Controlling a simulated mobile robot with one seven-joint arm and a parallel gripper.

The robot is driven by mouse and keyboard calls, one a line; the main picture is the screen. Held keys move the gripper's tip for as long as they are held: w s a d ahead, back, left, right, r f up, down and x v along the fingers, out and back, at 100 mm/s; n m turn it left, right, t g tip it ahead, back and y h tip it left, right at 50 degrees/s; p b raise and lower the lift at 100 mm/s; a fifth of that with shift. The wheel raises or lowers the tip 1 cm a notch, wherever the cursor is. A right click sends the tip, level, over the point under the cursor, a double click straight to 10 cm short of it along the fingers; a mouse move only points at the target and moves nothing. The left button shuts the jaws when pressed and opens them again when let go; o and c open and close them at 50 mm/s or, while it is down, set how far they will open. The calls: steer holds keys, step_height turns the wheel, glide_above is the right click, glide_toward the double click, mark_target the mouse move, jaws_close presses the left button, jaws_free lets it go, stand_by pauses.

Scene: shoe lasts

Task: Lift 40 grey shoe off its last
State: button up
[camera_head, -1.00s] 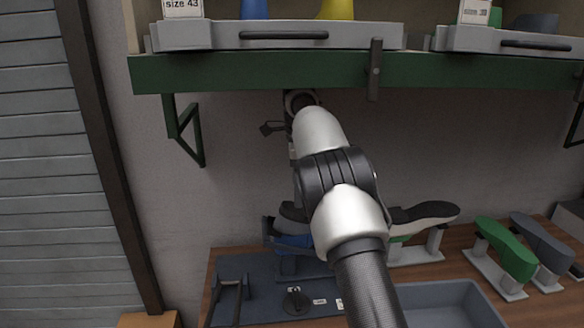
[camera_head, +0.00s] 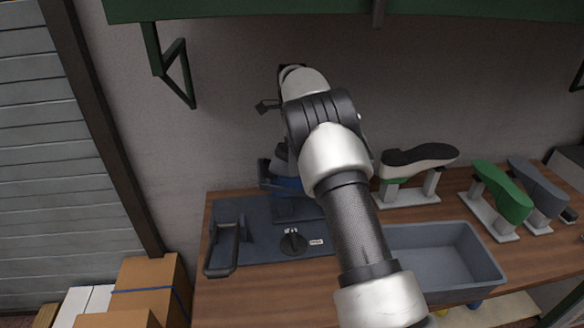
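A dark grey shoe (camera_head: 280,160) is partly visible on a blue last (camera_head: 287,185) at the back of the dark work mat, mostly hidden behind my arm. Its size mark cannot be read. Another shoe, pale with a black sole (camera_head: 425,158), sits sole up on a green last (camera_head: 390,190) to the right. The end of my arm is above the blue last, in front of the wall. A small dark part (camera_head: 268,106) sticks out to its left. The fingers of my gripper are hidden behind my arm, so their opening and any contact with the shoe do not show.
A grey bin (camera_head: 390,238) stands right of my arm. Bare green (camera_head: 508,198) and grey (camera_head: 540,185) lasts stand at the far right. A dark handled clamp (camera_head: 225,245) is on the mat's left. A green shelf (camera_head: 240,12) overhangs the bench; cardboard boxes (camera_head: 150,285) stand lower left.

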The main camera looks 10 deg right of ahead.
steer(key=shift+w+f, duration=0.15)
steer(key=shift+f, duration=1)
steer(key=shift+w+f, duration=0.1)
steer(key=shift+f, duration=1.05)
steer(key=c, duration=1.4)
steer(key=o, duration=0.6)
steer(key=c, duration=0.6)
steer(key=shift+r, duration=0.1)
